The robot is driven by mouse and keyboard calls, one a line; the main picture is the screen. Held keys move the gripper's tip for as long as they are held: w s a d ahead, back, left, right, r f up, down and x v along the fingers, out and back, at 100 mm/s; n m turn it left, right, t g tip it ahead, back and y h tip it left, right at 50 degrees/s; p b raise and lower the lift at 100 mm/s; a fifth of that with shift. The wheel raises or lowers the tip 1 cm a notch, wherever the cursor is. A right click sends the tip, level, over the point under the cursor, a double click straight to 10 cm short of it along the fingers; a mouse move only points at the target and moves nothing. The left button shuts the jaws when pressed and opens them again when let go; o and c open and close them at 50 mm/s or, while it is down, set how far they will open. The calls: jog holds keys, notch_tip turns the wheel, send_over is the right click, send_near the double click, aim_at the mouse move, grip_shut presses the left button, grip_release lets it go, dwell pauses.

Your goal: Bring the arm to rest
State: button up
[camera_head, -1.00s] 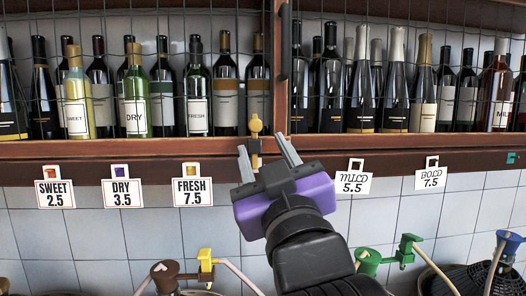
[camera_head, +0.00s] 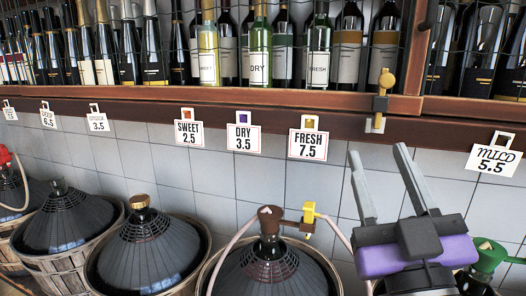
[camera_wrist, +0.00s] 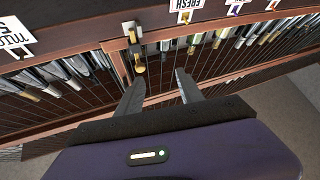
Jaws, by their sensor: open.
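My gripper (camera_head: 392,186) is purple with two grey fingers. In the head view it stands at the lower right, its fingers pointing up below the wooden shelf edge. The fingers are apart with nothing between them. In the wrist view my gripper (camera_wrist: 157,92) is also open and empty, facing the shelf. A yellow latch (camera_head: 382,88) on the shelf's cabinet front is above the fingertips in the head view, and it also shows in the wrist view (camera_wrist: 138,62), beyond the left finger. No contact between them shows.
A wire-fronted shelf (camera_head: 200,97) of bottles runs along the wall, with price tags such as FRESH 7.5 (camera_head: 308,143) hanging from it. Dark demijohns in baskets (camera_head: 148,250) stand below at the left. A yellow tap (camera_head: 308,218) and a green tap (camera_head: 488,255) rise near my gripper.

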jog(key=s+d+f+m+g, duration=0.15)
jog(key=s+f, duration=0.35)
jog(key=f, duration=0.6)
jog(key=s+f+g, duration=0.2)
jog(key=s+f, duration=0.4)
jog(key=f, duration=0.5)
jog(key=s+d+f+m+g, duration=0.1)
jog(key=s+f+g, duration=0.2)
jog(key=s+f, duration=0.5)
jog(key=s+d+f+g, duration=0.2)
jog(key=s+f, duration=0.6)
jog(key=s, duration=0.5)
jog(key=shift+s+d+m+g, duration=0.15)
jog(key=shift+s+m+g, duration=0.2)
jog(key=shift+g, duration=0.3)
